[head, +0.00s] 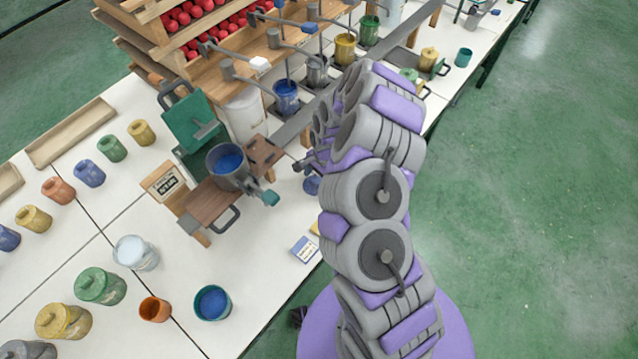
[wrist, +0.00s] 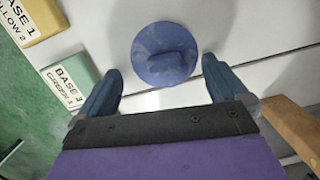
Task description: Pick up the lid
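The lid (wrist: 180,65) is a round blue disc with a raised bar handle. It lies on the white table top in the wrist view. My gripper (wrist: 160,85) is open, its two dark blue fingers spread wider than the lid, one on each side below it in the picture. The fingers do not appear to touch the lid. In the head view a small part of a blue lid (head: 311,185) shows beside my arm, which hides much of that area.
A yellow block (wrist: 38,15) and a green block (wrist: 72,78) with printed labels lie left of the lid. A wooden piece (wrist: 292,122) is at the right.

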